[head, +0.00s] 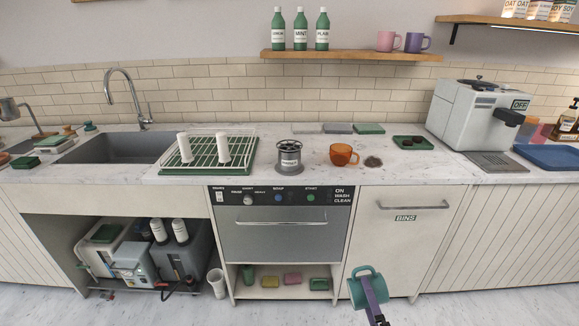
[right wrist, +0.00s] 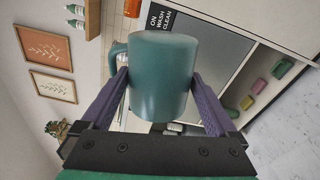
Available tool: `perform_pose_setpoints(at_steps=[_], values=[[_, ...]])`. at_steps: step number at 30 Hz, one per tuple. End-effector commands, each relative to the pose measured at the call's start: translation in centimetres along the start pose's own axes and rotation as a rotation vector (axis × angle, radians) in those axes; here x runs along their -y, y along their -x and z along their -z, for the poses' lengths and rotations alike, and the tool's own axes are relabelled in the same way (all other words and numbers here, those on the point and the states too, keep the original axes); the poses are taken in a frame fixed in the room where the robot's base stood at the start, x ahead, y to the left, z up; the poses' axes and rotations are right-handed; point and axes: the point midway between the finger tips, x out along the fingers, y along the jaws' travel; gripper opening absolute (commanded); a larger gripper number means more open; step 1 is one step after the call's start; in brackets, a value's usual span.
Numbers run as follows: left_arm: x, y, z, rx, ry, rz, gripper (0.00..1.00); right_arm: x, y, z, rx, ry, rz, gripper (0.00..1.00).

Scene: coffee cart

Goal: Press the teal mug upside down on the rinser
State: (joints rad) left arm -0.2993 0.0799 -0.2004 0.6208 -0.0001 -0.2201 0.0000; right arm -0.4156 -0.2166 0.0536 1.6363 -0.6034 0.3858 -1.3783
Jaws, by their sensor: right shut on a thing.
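The teal mug (head: 362,291) is held by my right gripper (head: 369,290) low in front of the bins door, below counter height. In the right wrist view the mug (right wrist: 160,75) sits between the two purple fingers (right wrist: 160,95), which are shut on its sides, with its handle to the left. In the head view its handle is at the upper part. The rinser (head: 288,158), a round steel unit with a label, stands on the counter and has nothing on it. My left gripper is not in view.
An orange mug (head: 344,154) stands just right of the rinser, beside a dark round patch (head: 373,162). A green rack (head: 210,153) with two white cylinders is to its left. The counter front edge and dishwasher (head: 281,225) lie below.

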Motion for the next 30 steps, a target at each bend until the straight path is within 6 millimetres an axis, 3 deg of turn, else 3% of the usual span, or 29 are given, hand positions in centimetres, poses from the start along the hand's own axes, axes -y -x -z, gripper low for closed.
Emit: perform_pose_setpoints(at_steps=[1,7,16,22,25,30], values=[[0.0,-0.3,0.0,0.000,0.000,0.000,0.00,-1.3,-0.8,2.3,0.078,-0.123,-0.014,0.17],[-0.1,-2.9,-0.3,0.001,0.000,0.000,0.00,-0.8,-0.8,2.5,0.074,0.288,0.000,0.17],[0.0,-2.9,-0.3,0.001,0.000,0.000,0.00,-1.0,-0.6,2.8,0.064,0.367,0.010,0.17],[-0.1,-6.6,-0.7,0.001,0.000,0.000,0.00,-0.2,-0.6,2.8,0.061,0.739,0.023,0.17],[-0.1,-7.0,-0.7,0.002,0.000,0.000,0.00,-0.8,-0.6,2.8,0.058,0.860,0.027,0.17],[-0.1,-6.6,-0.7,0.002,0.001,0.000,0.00,-1.2,-0.6,2.7,0.057,0.873,0.027,0.17]])
